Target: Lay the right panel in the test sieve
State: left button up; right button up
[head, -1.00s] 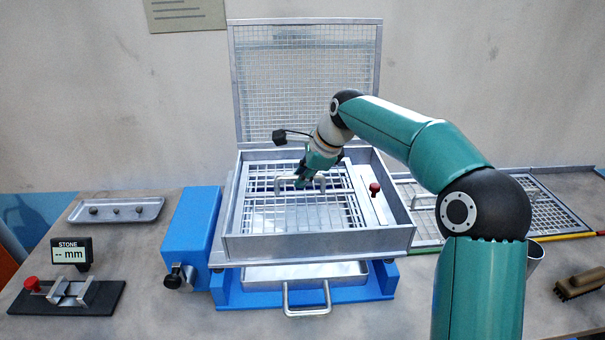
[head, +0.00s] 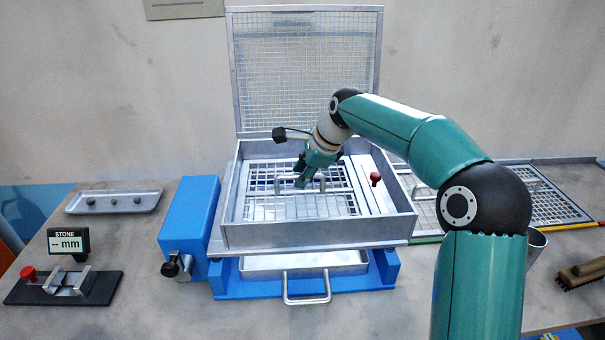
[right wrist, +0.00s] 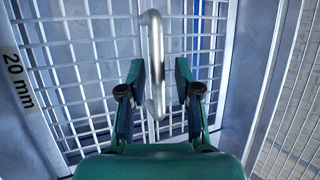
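The test sieve (head: 320,234) is a square metal frame on a blue shaker base. A mesh panel (head: 300,207) with a silvery bar handle lies inside its walls and looks about level. Whether it is seated all round cannot be told. My right gripper (head: 303,182) reaches into the sieve over this handle. In the right wrist view the handle (right wrist: 153,60) stands between the two fingers (right wrist: 158,88), with a visible gap on its right side. A strip (right wrist: 16,80) at that view's left reads "20 mm". My left gripper is not in view.
A mesh screen (head: 305,70) stands upright behind the sieve. A red knob (head: 376,179) is at its right. A rack with mesh (head: 565,208) lies to the right. A tray of stones (head: 115,201), a "-- mm" display (head: 68,241) and a brush (head: 582,272) are well apart.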

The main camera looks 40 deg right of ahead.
jog(key=shift+f, duration=0.2)
jog(key=v, duration=1.2)
jog(key=shift+r, duration=0.1)
